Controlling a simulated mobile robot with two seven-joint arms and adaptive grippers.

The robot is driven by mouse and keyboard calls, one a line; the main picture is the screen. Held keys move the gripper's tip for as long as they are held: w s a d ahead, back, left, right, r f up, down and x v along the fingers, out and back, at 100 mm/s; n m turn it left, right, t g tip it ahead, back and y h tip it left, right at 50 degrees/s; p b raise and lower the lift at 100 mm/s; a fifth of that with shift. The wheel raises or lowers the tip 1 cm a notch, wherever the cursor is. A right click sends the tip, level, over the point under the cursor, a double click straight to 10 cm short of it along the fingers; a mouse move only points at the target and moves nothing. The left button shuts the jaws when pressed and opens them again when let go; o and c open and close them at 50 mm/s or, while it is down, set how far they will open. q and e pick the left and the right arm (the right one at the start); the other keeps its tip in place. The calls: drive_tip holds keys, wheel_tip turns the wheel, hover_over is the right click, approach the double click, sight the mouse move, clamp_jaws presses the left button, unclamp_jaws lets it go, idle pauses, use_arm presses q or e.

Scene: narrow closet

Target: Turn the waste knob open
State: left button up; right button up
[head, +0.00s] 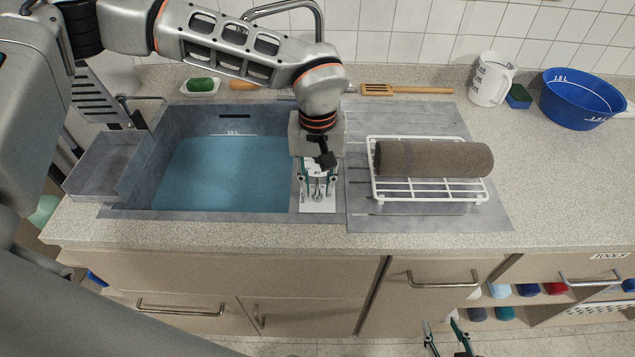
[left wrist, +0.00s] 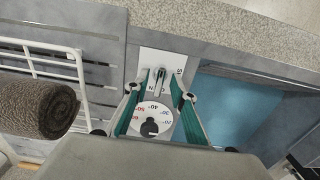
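The waste knob (left wrist: 159,80) is a small grey lever on a white plate beside the sink. The plate's lettering is partly covered; an S and an N show. My left gripper (head: 318,190) points down over this plate (head: 318,206) at the sink's right edge. In the left wrist view its green-padded fingers (left wrist: 158,88) are spread, with the knob between the tips and a visible gap on each side. A round dial (left wrist: 152,115) with numbers lies closer to the palm. My right gripper (head: 447,340) hangs empty at the bottom edge of the head view, fingers apart.
The sink (head: 180,120) holds blue water (head: 225,175). A white rack (head: 430,197) with a rolled brown towel (head: 433,159) stands right of my left gripper. A jug (head: 492,78), sponge (head: 518,97) and blue basin (head: 580,98) stand farther right. The right counter is mostly clear.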

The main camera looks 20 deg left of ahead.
sight(318, 189)
use_arm(q)
wheel_tip(318, 189, up, 12)
idle(0.6)
idle(0.4)
